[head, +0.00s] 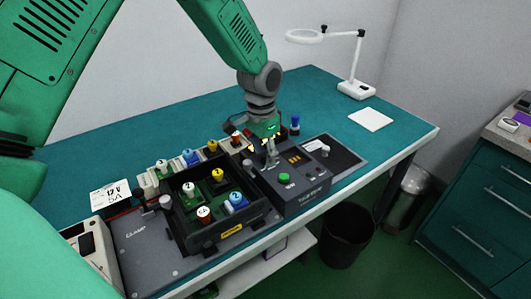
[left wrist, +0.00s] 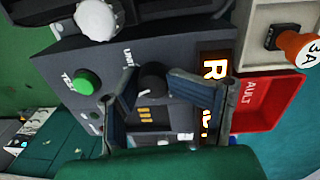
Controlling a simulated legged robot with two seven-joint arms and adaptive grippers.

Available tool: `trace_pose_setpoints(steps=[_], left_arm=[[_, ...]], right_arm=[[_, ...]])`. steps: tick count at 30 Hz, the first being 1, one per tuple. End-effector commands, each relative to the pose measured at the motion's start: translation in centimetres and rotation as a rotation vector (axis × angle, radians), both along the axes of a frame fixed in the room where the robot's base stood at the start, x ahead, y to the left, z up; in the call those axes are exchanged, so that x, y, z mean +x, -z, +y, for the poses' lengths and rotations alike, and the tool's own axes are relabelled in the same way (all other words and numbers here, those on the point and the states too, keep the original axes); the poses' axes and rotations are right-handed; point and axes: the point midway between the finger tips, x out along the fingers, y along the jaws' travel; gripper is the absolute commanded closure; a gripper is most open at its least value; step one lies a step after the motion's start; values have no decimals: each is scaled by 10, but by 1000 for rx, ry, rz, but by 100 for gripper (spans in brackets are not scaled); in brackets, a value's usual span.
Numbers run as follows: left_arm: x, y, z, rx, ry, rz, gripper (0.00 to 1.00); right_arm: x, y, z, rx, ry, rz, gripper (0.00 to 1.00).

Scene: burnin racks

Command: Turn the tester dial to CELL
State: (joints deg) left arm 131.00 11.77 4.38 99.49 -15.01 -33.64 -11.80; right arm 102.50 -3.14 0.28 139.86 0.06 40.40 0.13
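The tester (head: 306,190) is a dark grey box at the front of the bench, with a green TEST button (head: 284,178). In the left wrist view the tester panel (left wrist: 185,50) shows the green button (left wrist: 85,82), a UNIT label and a black round dial (left wrist: 152,77). My left gripper (head: 268,150) is down over the tester. Its two fingers are apart, with the dial between their tips (left wrist: 152,84); I cannot tell whether they touch it. The dial's pointer and any CELL mark cannot be read. In the head view the gripper hides the dial. My right gripper is not in view.
A black tray (head: 246,226) with several coloured cells stands left of the tester. A red FAULT bin (left wrist: 268,100) and a lit orange display (left wrist: 212,90) lie beside the dial. A magnifier lamp (head: 355,88) stands behind. The teal bench (head: 325,105) has free room at the back.

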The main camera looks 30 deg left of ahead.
Motion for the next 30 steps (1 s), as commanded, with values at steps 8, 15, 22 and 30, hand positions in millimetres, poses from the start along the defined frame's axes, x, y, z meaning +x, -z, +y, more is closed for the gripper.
trace_pose_setpoints(steps=[8,15,22,30], left_arm=[[0,-5,-5,14,2,-6,96],[2,-4,-5,6,3,-7,100],[2,-2,-5,5,-3,-4,100],[1,-2,-4,8,-92,2,100]], right_arm=[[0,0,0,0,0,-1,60],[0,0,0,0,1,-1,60],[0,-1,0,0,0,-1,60],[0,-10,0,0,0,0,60]])
